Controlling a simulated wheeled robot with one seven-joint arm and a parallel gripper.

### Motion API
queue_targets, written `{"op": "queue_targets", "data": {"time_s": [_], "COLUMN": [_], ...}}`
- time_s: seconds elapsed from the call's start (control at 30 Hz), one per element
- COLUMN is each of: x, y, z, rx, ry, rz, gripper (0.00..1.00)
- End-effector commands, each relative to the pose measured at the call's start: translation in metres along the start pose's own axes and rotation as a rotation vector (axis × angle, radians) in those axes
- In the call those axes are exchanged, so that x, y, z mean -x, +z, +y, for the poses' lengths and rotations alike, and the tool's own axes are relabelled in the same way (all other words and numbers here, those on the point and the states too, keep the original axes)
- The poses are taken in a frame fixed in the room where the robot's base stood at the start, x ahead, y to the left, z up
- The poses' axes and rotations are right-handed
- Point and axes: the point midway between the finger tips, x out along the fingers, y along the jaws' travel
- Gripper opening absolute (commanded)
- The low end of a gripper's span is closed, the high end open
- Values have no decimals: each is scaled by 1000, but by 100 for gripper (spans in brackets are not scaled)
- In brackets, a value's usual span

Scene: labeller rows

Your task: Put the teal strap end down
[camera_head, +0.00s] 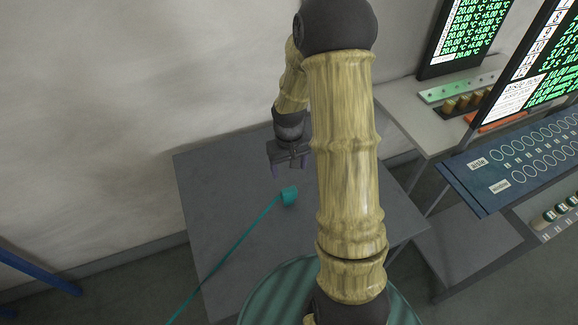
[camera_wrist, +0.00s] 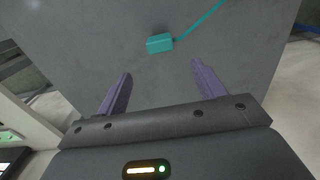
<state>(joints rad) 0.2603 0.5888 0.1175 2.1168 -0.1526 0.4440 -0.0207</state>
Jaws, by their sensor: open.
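The teal strap end (camera_head: 289,195) is a small block on the dark grey table, with a thin teal strap (camera_head: 225,256) running from it toward the lower left. In the wrist view the strap end (camera_wrist: 159,43) lies beyond my fingertips, between their lines, with its strap leading up and right. My gripper (camera_head: 290,170) is open and empty, just behind the strap end in the head view. Its two purple fingers also show in the wrist view (camera_wrist: 161,68), apart from the block. Nothing hides the strap end.
The grey table (camera_head: 215,185) is otherwise bare around the strap end. A pale wall (camera_head: 120,100) stands behind it. To the right are a bench with a green strip (camera_head: 458,86), display screens (camera_head: 464,38) and a blue panel with rings (camera_head: 515,165).

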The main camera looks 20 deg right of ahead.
Motion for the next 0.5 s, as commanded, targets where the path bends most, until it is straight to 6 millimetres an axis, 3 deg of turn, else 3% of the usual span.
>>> {"op": "queue_targets", "data": {"time_s": [0.5], "x": [3], "y": [2], "z": [-2], "rx": [1], "ry": [2], "rz": [5], "gripper": [69]}}
